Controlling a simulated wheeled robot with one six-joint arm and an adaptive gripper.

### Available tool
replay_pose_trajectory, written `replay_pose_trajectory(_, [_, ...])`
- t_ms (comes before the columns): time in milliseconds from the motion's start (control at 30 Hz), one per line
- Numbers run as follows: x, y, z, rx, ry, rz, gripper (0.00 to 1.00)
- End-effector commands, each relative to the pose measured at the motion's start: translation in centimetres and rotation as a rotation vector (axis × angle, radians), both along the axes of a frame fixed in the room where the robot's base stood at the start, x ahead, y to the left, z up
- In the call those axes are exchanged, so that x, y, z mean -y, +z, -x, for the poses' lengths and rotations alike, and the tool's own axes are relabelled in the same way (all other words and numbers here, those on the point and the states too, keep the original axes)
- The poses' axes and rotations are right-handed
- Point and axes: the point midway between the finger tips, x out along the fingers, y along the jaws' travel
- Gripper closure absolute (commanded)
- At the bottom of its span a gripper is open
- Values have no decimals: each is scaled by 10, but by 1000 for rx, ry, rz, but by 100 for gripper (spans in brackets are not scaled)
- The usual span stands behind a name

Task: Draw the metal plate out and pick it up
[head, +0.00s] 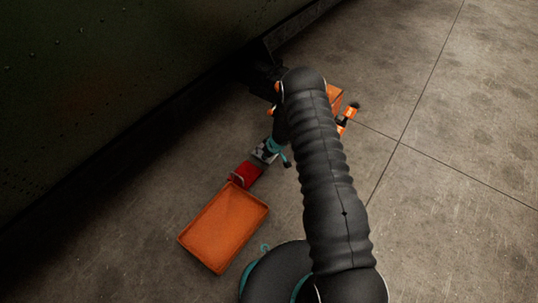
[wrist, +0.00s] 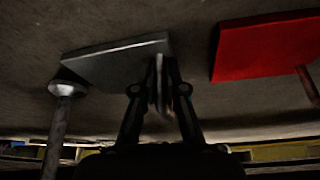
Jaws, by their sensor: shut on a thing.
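The metal plate (wrist: 112,60) is a flat grey slab in the wrist view, left of centre. My gripper (wrist: 160,75) is shut at the plate's right end, its two fingers close together there. How much of the plate lies between the fingers is hard to see. A grey post with a round head (wrist: 65,88) shows by the plate's left end; I cannot tell if they touch. In the head view my gripper (head: 267,150) is small and dark, low beside the red piece, and the plate cannot be made out clearly.
A red block (wrist: 265,47) is right of the plate; it also shows in the head view (head: 246,174). An orange tray (head: 225,226) lies below it on the floor. An orange box (head: 335,97) is partly behind my arm. A dark riveted wall fills the upper left. Floor at right is clear.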

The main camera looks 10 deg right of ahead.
Motion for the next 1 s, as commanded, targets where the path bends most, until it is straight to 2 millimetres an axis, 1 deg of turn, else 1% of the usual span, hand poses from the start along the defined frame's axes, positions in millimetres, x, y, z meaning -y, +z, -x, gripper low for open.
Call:
replay_pose_trajectory(200, [-7,-1,3,-1,4,0,100])
replay_pose_trajectory(467, [-9,0,3,-1,7,0,100])
replay_pose_trajectory(500, [-9,0,3,-1,7,0,82])
replay_pose_trajectory(600, [-9,0,3,-1,6,0,60])
replay_pose_trajectory(867, [-7,0,3,-1,3,1,60])
replay_pose_trajectory(1000, [-5,6,4,0,2,1,60])
